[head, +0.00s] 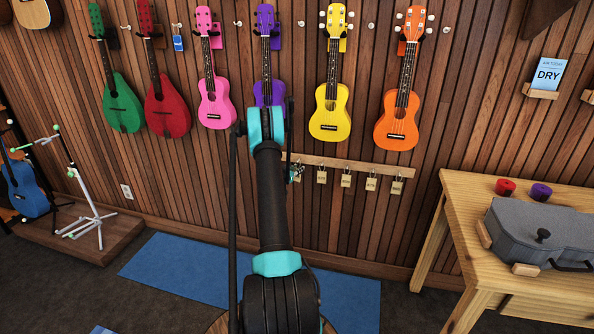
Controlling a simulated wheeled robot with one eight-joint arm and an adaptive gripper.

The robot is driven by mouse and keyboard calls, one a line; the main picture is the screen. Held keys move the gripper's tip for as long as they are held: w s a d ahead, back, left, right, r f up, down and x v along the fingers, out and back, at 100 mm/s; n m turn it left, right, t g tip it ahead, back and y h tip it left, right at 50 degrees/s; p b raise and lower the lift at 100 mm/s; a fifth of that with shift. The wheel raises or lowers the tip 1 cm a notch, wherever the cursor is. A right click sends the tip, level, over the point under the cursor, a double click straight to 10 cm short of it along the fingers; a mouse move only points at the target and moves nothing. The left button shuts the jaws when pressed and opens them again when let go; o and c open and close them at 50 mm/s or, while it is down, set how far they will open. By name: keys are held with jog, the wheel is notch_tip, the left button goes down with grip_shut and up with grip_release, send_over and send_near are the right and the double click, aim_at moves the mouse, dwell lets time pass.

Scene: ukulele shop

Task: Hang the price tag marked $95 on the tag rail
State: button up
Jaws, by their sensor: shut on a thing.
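The tag rail (365,165) is a pale wooden strip on the slatted wall, below the yellow and orange ukuleles. Several tan price tags hang from it, one of them at the rail's right end (397,187); their figures are too small to read surely. My gripper (296,172) is at the left part of the rail, mostly hidden behind my arm. It is shut on a small price tag, of which little can be made out. I cannot tell whether that tag touches a hook, nor read its marking.
Ukuleles hang above the rail, including a yellow one (329,112) and an orange one (397,120). A wooden table (462,190) with a grey case (545,232) stands at right. A white stand (95,215) is at left. A blue mat (180,265) lies on the floor.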

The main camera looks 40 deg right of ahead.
jog(key=o, duration=1)
jog(key=v, duration=1.2)
jog(key=shift+a, duration=0.1)
